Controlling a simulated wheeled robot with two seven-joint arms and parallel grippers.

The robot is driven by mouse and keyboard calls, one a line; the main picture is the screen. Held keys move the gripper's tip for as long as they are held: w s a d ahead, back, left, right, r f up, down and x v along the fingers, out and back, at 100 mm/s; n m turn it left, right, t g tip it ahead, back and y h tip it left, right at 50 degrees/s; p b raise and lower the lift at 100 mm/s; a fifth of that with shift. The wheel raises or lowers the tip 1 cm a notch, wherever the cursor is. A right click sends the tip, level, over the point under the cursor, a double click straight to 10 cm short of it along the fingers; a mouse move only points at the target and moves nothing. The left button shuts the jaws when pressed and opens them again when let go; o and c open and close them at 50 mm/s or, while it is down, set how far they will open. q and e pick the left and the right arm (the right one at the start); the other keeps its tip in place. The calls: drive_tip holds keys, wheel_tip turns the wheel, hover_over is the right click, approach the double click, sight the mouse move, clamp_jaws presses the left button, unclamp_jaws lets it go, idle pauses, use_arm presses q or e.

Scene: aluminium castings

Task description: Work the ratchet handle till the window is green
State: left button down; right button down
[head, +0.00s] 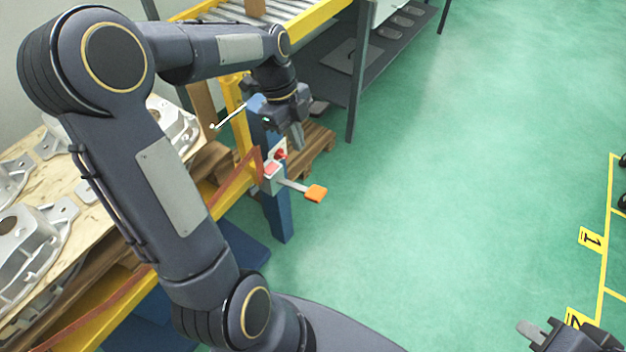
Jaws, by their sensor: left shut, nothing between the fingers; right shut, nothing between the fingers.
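The ratchet handle (316,193) has an orange grip on a short grey lever. It sticks out to the right from a small grey box (268,185) on a blue post (278,220). A red patch (271,168) shows on the box and another red part sits just above it; I cannot tell which is the window, and I see no green on the box. My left gripper (297,138) is shut and empty, pointing down above the box, apart from the orange grip. My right gripper (526,331) is shut and empty at the bottom right, far from the handle.
Silver castings (28,245) lie on a wooden-topped pallet at the left, beside a yellow rail (125,305). A thin white rod (230,115) sticks out left of the post. A roller conveyor (290,12) stands behind. The green floor (450,170) at the right is open.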

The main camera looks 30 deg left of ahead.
sight(323, 194)
use_arm(q)
drive_tip(key=b+x, duration=0.1)
drive_tip(key=x, duration=1.2)
drive_tip(key=shift+s+d+f+b, duration=0.1)
drive_tip(key=shift+f+b, duration=0.25)
drive_tip(key=shift+f, duration=0.05)
drive_tip(key=shift+f, duration=0.15)
drive_tip(key=shift+d+f+y+b, duration=0.45)
drive_tip(key=shift+f+y+b, duration=0.25)
drive_tip(key=shift+f, duration=0.1)
drive_tip(key=shift+d+f+y+b, duration=0.4)
drive_tip(key=shift+f+y+b, duration=0.2)
drive_tip(key=shift+f+y, duration=0.15)
drive_tip(key=shift+s+d+f+b, duration=0.15)
drive_tip(key=shift+f+b, duration=0.35)
drive_tip(key=shift+f, duration=0.4)
drive_tip(key=shift+w+d+f+b, duration=0.15)
drive_tip(key=shift+f+b, duration=0.3)
drive_tip(key=shift+f, duration=0.45)
drive_tip(key=shift+s+f, duration=0.35)
drive_tip(key=shift+f, duration=0.05)
drive_tip(key=r+p, duration=0.2)
drive_tip(key=r, duration=0.1)
drive_tip(key=d+r+p, duration=0.1)
drive_tip(key=shift+w+r, duration=0.25)
drive_tip(key=shift+r, duration=0.05)
drive_tip(key=d+r+p, duration=0.2)
drive_tip(key=d+r, duration=0.1)
drive_tip(key=r, duration=0.6)
drive_tip(key=shift+r, duration=0.35)
